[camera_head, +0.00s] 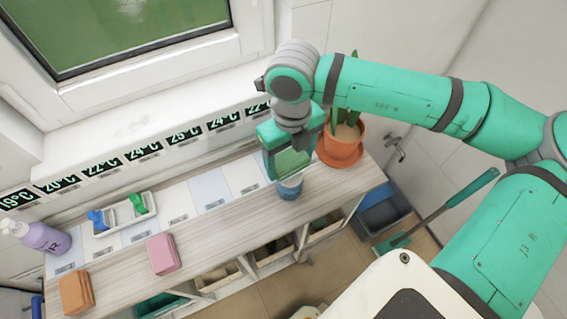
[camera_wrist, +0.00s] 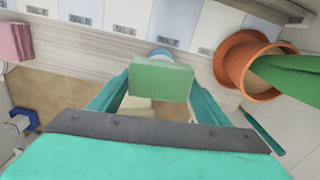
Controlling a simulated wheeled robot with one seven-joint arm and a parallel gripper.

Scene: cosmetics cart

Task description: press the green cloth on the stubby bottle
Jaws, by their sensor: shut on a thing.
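My gripper (camera_head: 291,150) points down over the right part of the counter and is shut on the green cloth (camera_head: 293,163), a folded block. In the wrist view the cloth (camera_wrist: 161,80) sits between both fingertips (camera_wrist: 161,88). The stubby bottle (camera_head: 290,188), blue and short, stands upright on the counter directly below the cloth in the head view. In the wrist view only a bit of the bottle (camera_wrist: 160,53) shows past the cloth's far edge. The cloth hides the bottle's top, so I cannot tell whether they touch.
A potted plant (camera_head: 341,149) in an orange pot stands close right of the gripper. Left along the counter are a pink cloth (camera_head: 163,254), an orange cloth (camera_head: 76,293), a tray (camera_head: 121,228) with blue and green items, and a purple bottle (camera_head: 43,238). Counter between pink cloth and bottle is clear.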

